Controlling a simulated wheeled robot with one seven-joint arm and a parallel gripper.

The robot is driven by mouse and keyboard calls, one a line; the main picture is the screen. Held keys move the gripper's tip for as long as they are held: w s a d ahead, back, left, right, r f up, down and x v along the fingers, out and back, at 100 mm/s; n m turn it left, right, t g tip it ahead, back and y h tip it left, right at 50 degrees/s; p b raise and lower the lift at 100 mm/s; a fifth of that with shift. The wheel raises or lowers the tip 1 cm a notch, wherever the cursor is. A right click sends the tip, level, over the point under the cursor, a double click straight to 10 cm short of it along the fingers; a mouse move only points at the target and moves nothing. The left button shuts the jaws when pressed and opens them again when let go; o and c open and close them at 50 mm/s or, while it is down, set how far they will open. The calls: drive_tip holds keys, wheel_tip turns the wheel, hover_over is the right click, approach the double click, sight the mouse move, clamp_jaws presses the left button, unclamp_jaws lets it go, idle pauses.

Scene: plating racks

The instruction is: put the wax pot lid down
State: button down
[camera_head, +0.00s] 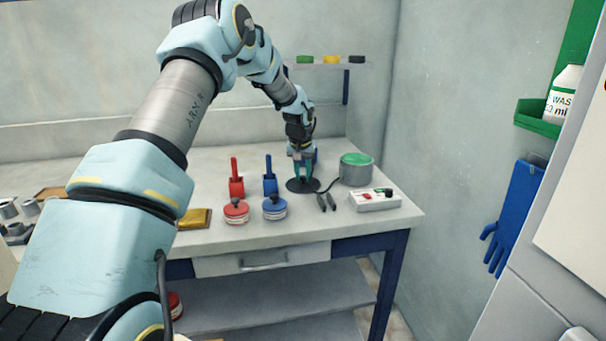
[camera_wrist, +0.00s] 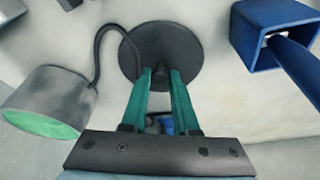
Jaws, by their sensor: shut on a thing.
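The wax pot lid (camera_head: 296,187) is a dark, flat, round disc at the right part of the bench. It also shows in the wrist view (camera_wrist: 185,40), lying level between the pot and a blue holder. My gripper (camera_head: 303,176) points down over the lid, and its green fingers (camera_wrist: 161,72) are shut at the middle of the disc. The fingers hide the part they grip. The lid is at or just above the bench top; I cannot tell whether it touches. The grey wax pot (camera_head: 356,173) with a green top stands to the right, apart from the lid.
Red (camera_head: 236,187) and blue (camera_head: 270,185) holders with handles and two round tins (camera_head: 236,212) (camera_head: 275,209) stand left of the lid. The front right bench corner is clear.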

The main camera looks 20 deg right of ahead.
drive_tip(key=c, duration=0.7)
unclamp_jaws()
drive_tip(key=b+v, duration=0.2)
drive_tip(key=v, duration=1)
drive_tip(key=shift+r, duration=0.1)
